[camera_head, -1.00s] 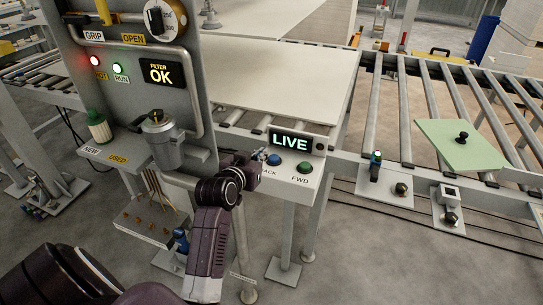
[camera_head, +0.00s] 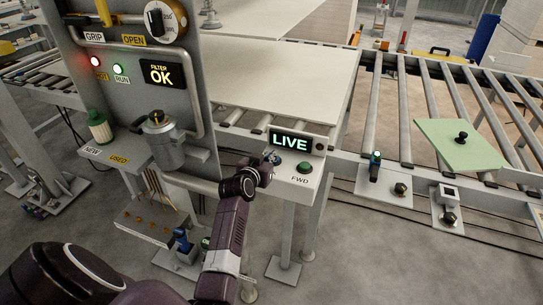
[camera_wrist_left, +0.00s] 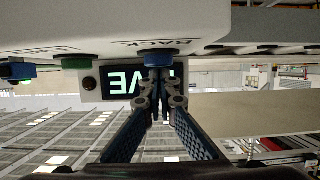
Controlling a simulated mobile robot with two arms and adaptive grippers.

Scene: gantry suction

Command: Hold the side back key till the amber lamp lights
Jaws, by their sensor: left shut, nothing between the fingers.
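The blue back key (camera_wrist_left: 158,59), labelled BACK, is on the sloped white control box (camera_head: 312,168). In the head view my left gripper (camera_head: 273,157) covers most of it. In the left wrist view the shut, empty fingertips (camera_wrist_left: 160,82) are right at the key; I cannot tell whether they touch or press it. A small round dark lamp (camera_head: 320,147) beside the LIVE display (camera_head: 290,142) is unlit; it also shows in the wrist view (camera_wrist_left: 88,83). No amber light shows on the box. My right gripper is not in view.
The green FWD key (camera_head: 304,167) is close to the right of the back key. The tall filter panel (camera_head: 190,105) stands left of my forearm. A pale sheet (camera_head: 285,80) lies behind the box. Rollers and a green plate (camera_head: 450,145) are at the right.

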